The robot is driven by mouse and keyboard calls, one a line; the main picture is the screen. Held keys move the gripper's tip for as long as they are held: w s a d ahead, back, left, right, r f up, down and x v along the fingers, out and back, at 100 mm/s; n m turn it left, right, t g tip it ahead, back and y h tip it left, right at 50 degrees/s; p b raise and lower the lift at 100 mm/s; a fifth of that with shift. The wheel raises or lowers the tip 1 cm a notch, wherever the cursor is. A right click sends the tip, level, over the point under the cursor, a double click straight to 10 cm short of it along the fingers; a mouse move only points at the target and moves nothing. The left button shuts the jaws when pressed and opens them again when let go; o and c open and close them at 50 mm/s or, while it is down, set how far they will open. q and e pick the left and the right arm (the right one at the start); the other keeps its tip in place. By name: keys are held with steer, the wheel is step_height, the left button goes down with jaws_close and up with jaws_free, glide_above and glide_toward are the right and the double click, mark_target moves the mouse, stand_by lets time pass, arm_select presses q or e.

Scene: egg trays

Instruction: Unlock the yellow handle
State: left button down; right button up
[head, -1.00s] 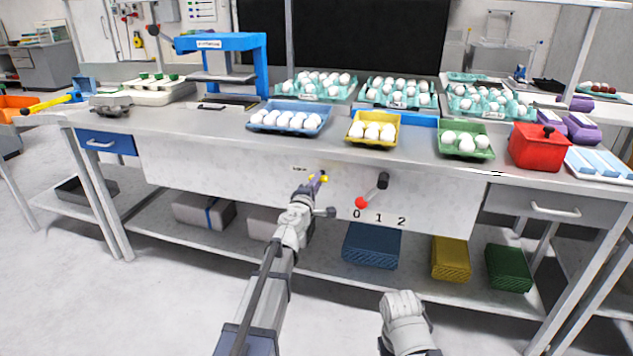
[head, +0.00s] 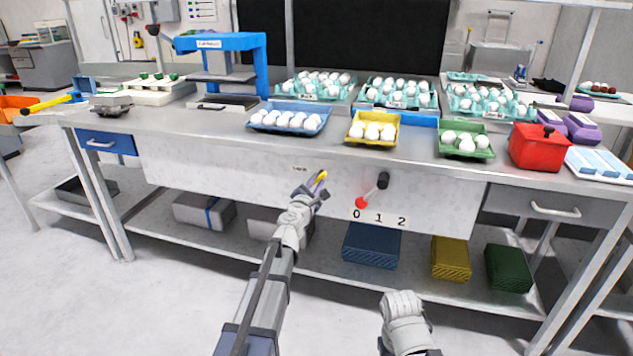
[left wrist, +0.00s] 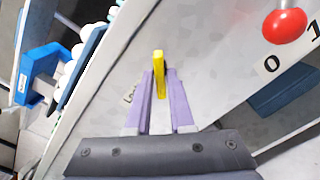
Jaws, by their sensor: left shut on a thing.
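The yellow handle (head: 322,176) is on the pale front panel of the workbench, left of the red-knobbed lever. In the head view it stands steeply, leaning a little to the right. My left gripper (head: 317,181) reaches up to it from below, its purple fingers around it. In the left wrist view the yellow handle (left wrist: 158,62) runs between the tips of the left gripper (left wrist: 159,76), which is shut on it. The fingers hide part of the handle. Only a link of my right arm shows at the bottom of the head view; its gripper is out of view.
A black-based lever with a red knob (head: 361,203) sits just right of the handle, above the marks 0, 1 and 2. Egg trays, a red box (head: 537,148) and a blue stand (head: 222,42) are on the bench top. Bins (head: 371,246) stand on the lower shelf.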

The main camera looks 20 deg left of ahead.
arm_select(q)
steer(key=shift+n, duration=0.3)
steer(key=n, duration=0.3)
steer(key=shift+n, duration=0.9)
steer(key=n, duration=0.3)
steer(key=shift+n, duration=0.3)
steer(key=c, duration=0.7)
jaws_free()
steer(key=shift+s, duration=0.1)
